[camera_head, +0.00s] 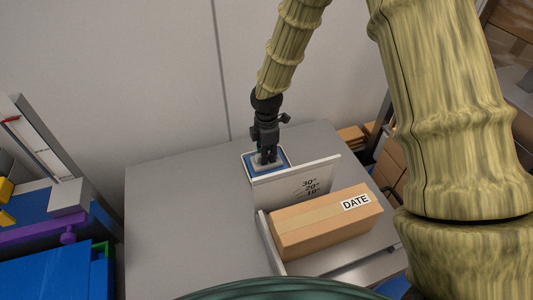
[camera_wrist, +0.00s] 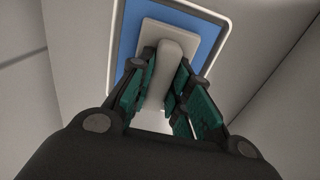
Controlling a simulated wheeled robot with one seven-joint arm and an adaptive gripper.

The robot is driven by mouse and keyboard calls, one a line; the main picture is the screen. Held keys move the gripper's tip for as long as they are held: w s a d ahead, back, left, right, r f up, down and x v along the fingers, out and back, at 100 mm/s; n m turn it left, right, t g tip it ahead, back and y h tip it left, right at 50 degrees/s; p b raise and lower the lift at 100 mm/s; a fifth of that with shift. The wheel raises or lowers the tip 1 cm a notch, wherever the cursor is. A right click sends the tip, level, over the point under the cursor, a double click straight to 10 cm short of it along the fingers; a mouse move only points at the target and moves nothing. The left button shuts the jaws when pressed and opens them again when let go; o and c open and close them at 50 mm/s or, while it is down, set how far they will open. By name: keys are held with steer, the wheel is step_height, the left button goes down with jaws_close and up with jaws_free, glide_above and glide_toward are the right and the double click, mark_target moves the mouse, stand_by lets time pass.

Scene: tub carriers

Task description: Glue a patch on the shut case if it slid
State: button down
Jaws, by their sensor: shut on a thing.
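The shut cardboard case (camera_head: 312,230) lies on a tilt stand at the right of the grey table, with a white DATE label (camera_head: 355,202) on its top. Its top seam is taped. An upright plate (camera_head: 290,184) behind it bears the marks 30°, 20° and 10°. My gripper (camera_head: 267,157) points down behind this plate, over a blue pad (camera_head: 282,155) with a white rim. In the wrist view my fingers are shut on the upright handle of a pale grey block (camera_wrist: 150,38). The block is over the blue pad (camera_wrist: 203,22); I cannot tell whether it touches it.
The left of the grey table (camera_head: 185,215) is bare. A wall (camera_head: 120,80) stands close behind it. Blue, purple and yellow things (camera_head: 45,235) are at the left. Brown cartons (camera_head: 390,165) stand beyond the table's right edge.

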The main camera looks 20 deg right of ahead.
steer(key=shift+r+p, duration=3)
steer(key=shift+r, duration=0.45)
